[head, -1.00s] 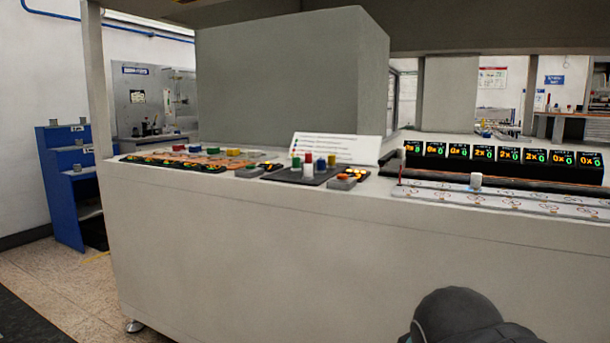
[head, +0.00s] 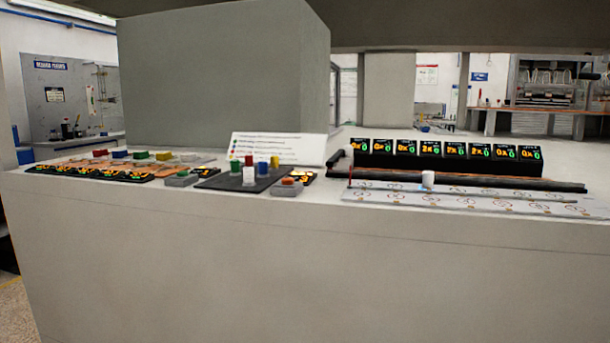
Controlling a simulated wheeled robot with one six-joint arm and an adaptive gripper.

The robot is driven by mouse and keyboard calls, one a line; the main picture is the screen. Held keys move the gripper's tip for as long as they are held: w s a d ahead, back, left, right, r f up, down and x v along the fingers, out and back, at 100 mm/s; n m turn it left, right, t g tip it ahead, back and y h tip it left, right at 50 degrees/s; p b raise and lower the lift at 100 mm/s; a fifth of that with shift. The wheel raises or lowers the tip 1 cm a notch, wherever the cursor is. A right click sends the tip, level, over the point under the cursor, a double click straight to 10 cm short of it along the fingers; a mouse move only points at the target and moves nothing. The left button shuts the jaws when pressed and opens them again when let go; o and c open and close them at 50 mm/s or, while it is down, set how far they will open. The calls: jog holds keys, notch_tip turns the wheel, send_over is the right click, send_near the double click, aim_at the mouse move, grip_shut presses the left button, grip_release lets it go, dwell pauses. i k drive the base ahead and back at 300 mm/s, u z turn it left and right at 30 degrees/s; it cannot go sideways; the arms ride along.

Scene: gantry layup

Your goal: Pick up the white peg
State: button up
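A small white peg (head: 249,176) stands upright at the front of a dark pad (head: 216,183) on the bench top. Around it stand a green peg (head: 234,167), a red peg (head: 248,160), a blue peg (head: 262,169) and a yellow peg (head: 274,161). A second white cylinder (head: 428,179) is farther right, at the pale strip with printed circles; I cannot tell whether it is also a peg. My gripper is not in view.
The large pale bench (head: 280,260) fills the foreground. Several lit counters (head: 430,149) stand on its right side. A white sign (head: 285,148) leans behind the pegs. Coloured blocks (head: 141,155) lie at left. A big grey box (head: 225,75) and an overhead beam stand behind.

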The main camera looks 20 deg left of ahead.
aim_at(249, 173)
jog(key=z, duration=0.05)
jog(key=i, duration=1.1)
jog(key=u, duration=3.1)
